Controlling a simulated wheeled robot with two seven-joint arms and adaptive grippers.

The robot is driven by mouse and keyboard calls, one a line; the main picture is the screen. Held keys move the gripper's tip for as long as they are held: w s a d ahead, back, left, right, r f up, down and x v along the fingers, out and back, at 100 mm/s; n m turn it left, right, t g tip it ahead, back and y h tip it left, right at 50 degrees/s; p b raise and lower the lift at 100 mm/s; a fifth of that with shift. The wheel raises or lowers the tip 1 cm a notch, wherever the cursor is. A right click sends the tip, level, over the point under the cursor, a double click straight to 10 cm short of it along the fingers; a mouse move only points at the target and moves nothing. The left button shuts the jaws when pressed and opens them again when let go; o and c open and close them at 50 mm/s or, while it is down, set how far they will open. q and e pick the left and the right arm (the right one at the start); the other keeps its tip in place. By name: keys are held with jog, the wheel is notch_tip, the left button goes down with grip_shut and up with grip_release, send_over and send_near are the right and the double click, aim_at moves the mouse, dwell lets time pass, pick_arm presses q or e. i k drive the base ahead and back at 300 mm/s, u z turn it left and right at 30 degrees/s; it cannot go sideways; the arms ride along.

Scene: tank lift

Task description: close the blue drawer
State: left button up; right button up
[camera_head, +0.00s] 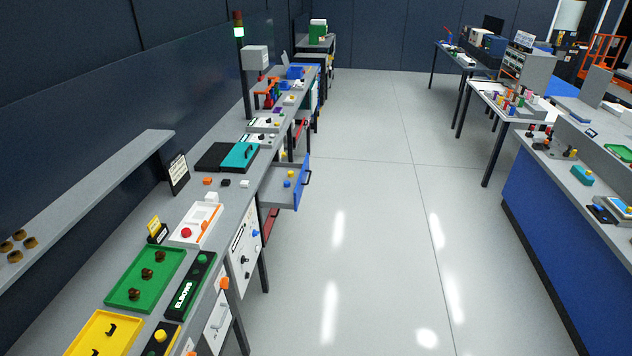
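The blue drawer (303,184) is under the long grey bench on the left, and it stands pulled out over the aisle. Its blue front has a dark handle (308,178) facing right. A small blue item and a small yellow item lie inside its grey tray. Neither of my grippers shows in the head view.
The long bench (228,205) along the left wall carries a green tray (146,278), a yellow tray (104,333) and a teal case (239,156). A wide clear floor (380,220) runs down the middle. A blue-sided counter (560,215) and tables stand at right.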

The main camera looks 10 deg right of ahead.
aim_at(273, 192)
jog(key=z, duration=0.6)
jog(key=i, duration=1.85)
jog(key=u, duration=0.45)
